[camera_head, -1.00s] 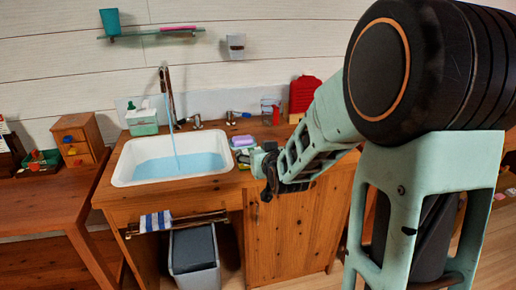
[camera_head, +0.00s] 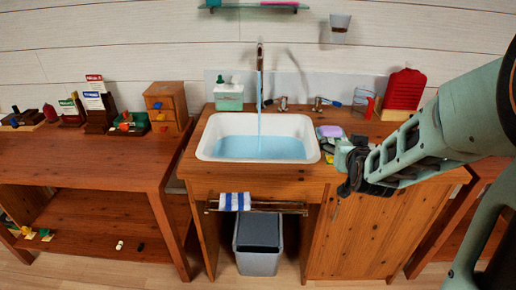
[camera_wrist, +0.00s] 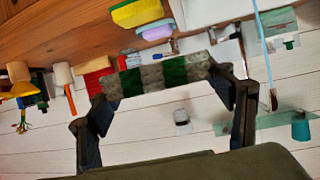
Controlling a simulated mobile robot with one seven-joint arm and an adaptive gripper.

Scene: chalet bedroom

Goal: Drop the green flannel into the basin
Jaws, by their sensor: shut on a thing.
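The white basin (camera_head: 206,145) is set in the wooden washstand, with blue water in it and a stream running from the tap (camera_head: 260,60). My gripper (camera_head: 347,165) is just right of the basin, over the washstand's right part. In the wrist view my gripper's fingers are shut on the green flannel (camera_wrist: 175,74), a band of green and grey checks spanning between them. The flannel is hard to make out in the head view, where the gripper mostly hides it. A white edge at the top of the wrist view may be the basin.
A lilac soap (camera_head: 330,131) lies right of the basin, near a yellow sponge (camera_wrist: 138,12). A striped towel (camera_head: 235,201) hangs on the front rail above a grey bin (camera_head: 258,245).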

